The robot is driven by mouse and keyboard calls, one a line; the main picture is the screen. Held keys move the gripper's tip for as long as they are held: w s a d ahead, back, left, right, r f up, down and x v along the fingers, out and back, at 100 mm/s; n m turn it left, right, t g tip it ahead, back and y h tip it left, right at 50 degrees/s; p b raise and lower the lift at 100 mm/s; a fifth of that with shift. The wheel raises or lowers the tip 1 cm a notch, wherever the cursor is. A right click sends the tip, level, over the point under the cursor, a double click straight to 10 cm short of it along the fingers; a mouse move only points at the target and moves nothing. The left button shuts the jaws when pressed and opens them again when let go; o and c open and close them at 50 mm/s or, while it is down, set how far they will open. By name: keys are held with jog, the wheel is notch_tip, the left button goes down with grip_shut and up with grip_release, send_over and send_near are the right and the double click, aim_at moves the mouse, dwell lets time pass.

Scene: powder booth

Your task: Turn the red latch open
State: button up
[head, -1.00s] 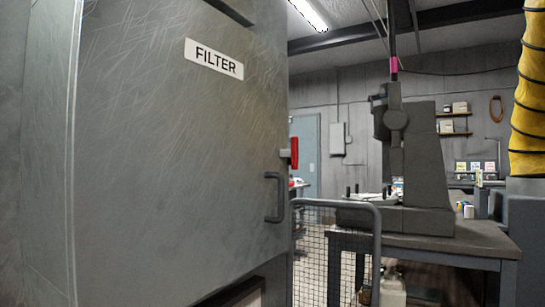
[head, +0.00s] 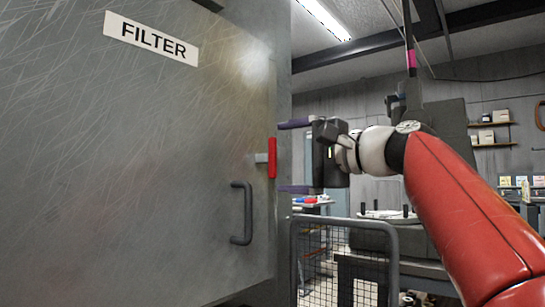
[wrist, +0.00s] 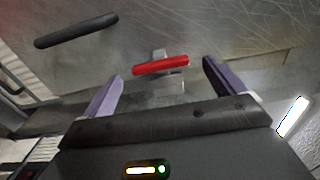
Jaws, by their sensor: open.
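The red latch (head: 272,158) is a short upright bar on a small grey mount at the right edge of the grey filter door (head: 120,160). My gripper (head: 296,156) is just right of the latch in the head view, its purple fingers apart, one above and one below the latch's height. In the wrist view the latch (wrist: 161,64) lies ahead, crosswise between the two open fingertips of my gripper (wrist: 164,72). The gripper is empty, and I see no contact with the latch.
A dark door handle (head: 241,213) sits below and left of the latch; it also shows in the wrist view (wrist: 76,30). A mesh guard (head: 345,260) with a grey rail stands below my arm. A machine on a bench stands behind.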

aim_at(276, 158)
jog(key=shift+p+x, duration=0.5)
jog(key=shift+x, duration=1.8)
jog(key=shift+c, duration=0.4)
jog(key=c, duration=0.9)
